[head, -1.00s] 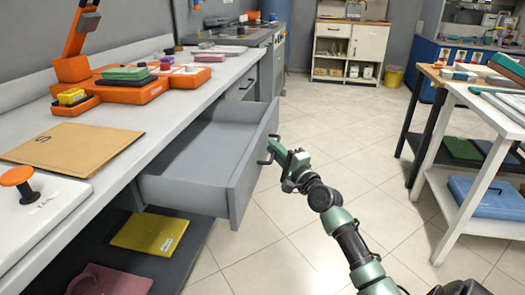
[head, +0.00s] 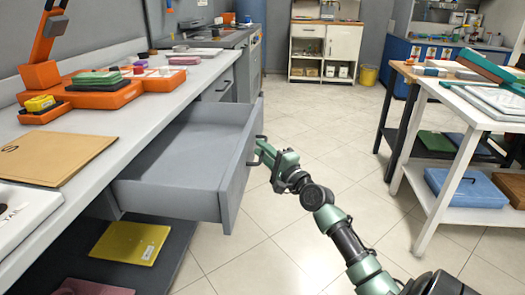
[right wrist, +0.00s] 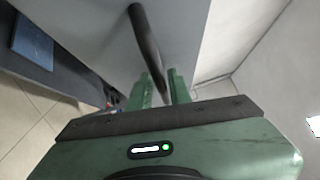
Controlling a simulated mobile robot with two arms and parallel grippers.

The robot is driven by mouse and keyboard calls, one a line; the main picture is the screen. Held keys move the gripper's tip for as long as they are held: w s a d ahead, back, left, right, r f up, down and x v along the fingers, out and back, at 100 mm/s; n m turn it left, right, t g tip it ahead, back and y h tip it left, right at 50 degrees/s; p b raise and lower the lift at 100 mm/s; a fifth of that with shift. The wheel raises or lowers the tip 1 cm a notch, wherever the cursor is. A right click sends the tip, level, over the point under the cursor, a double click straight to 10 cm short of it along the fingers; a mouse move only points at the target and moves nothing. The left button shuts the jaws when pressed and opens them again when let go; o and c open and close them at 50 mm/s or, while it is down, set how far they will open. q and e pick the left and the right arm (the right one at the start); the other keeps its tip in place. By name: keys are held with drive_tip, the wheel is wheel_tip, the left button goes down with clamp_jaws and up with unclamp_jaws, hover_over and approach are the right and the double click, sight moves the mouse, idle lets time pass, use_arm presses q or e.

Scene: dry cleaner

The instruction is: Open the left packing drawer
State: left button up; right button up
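The left packing drawer (head: 180,160) is a grey, empty drawer pulled well out from under the counter at the left of the head view. Its front panel (head: 238,168) faces the aisle and carries a dark bar handle (head: 250,164). My right gripper (head: 262,150) is at this handle, outside the drawer front. In the right wrist view, the dark handle (right wrist: 146,42) runs down between the two green fingers (right wrist: 160,88), which are closed around it. My left gripper is not in view.
The counter (head: 150,112) holds a brown envelope (head: 55,158) and an orange organizer (head: 105,97). A yellow folder (head: 130,242) lies on the shelf below. A white table (head: 440,195) stands at right. The tiled floor between is clear.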

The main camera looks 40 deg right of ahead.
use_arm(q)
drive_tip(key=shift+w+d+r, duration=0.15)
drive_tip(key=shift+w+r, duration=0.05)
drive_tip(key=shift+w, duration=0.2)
use_arm(e)
drive_tip(key=s+f, duration=0.1)
drive_tip(key=s, duration=0.6)
drive_tip(key=shift+s+a, duration=0.35)
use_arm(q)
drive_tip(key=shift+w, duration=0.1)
